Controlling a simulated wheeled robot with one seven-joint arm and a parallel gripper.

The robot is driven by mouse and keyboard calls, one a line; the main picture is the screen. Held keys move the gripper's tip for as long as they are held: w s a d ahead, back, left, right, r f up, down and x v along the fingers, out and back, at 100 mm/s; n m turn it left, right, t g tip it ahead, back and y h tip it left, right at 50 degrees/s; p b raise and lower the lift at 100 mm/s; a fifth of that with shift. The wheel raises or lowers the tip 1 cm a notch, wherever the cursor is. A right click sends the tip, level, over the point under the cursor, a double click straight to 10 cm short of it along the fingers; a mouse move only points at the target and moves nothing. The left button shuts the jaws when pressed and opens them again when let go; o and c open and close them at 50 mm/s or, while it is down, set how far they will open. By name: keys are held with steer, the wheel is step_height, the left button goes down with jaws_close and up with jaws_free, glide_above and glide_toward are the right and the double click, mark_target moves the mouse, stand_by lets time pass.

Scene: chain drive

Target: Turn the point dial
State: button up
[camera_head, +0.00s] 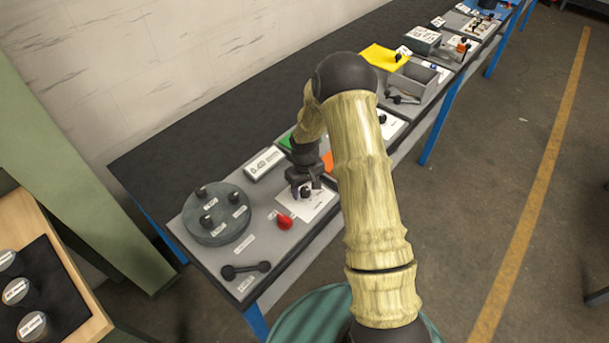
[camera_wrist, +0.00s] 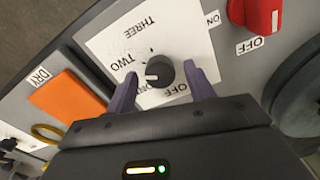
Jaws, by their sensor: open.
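The point dial is a black round knob (camera_wrist: 160,72) with a pale pointer mark on a white plate (camera_wrist: 110,40) lettered OFF, ONE, TWO and THREE. In the wrist view the mark is on the knob's left side, toward ONE and TWO; I cannot tell which exactly. My gripper (camera_wrist: 164,88) is open, with one finger on each side of the knob. I cannot tell whether either finger touches it. In the head view my gripper (camera_head: 305,188) is over the white plate (camera_head: 322,205) and partly hides the dial.
A red switch handle (camera_wrist: 262,12), also in the head view (camera_head: 285,222), sits beside the plate. An orange pad (camera_wrist: 68,97) lies on the other side. A grey disc with black knobs (camera_head: 215,228) and a black handle (camera_head: 245,269) share the bench.

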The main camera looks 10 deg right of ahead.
mark_target(305, 190)
step_height(305, 190, up, 17)
steer(key=b, duration=0.3)
steer(key=shift+s+r, duration=0.15)
steer(key=shift+s, duration=0.05)
stand_by(0.4)
steer(key=s+r+m+t, duration=0.1)
steer(key=s+m, duration=0.3)
steer(key=s, duration=1.7)
steer(key=shift+d+r+t, duration=0.15)
steer(key=shift+r+t, duration=0.25)
steer(key=shift+t, duration=0.4)
steer(key=shift+w, duration=0.1)
